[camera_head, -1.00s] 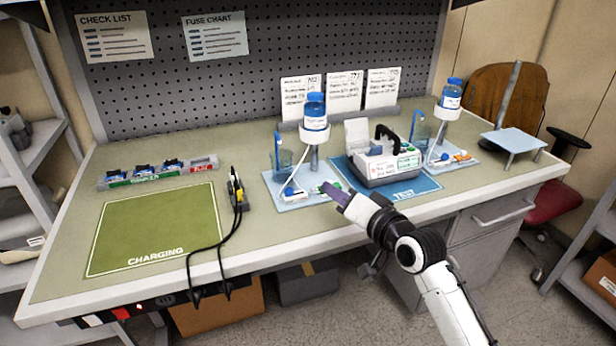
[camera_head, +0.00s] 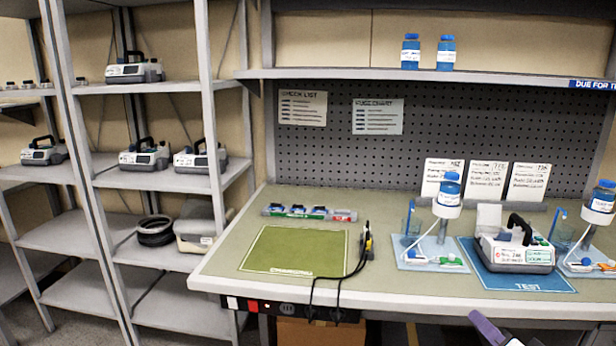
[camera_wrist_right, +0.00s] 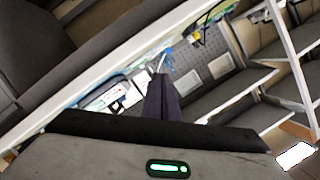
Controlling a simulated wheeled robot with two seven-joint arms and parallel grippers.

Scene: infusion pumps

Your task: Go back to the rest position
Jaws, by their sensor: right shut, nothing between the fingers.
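My right gripper (camera_head: 490,328) shows at the bottom edge of the head view, in front of the bench's front edge and apart from everything on it. Its purple fingers also show in the right wrist view (camera_wrist_right: 161,97), closed together with nothing between them. Most of the right arm is out of the head view. My left gripper is in neither view. An infusion pump (camera_head: 518,254) with a black handle and an open lid stands on the blue TEST mat (camera_head: 500,284) on the bench.
The bench (camera_head: 400,288) also holds a green charging mat (camera_head: 290,250), a fuse tray (camera_head: 308,214), black cables (camera_head: 364,245) and bottle stands on both sides of the pump. Shelves (camera_head: 150,181) with more pumps stand at left. Blue bottles (camera_head: 446,52) sit on the upper shelf.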

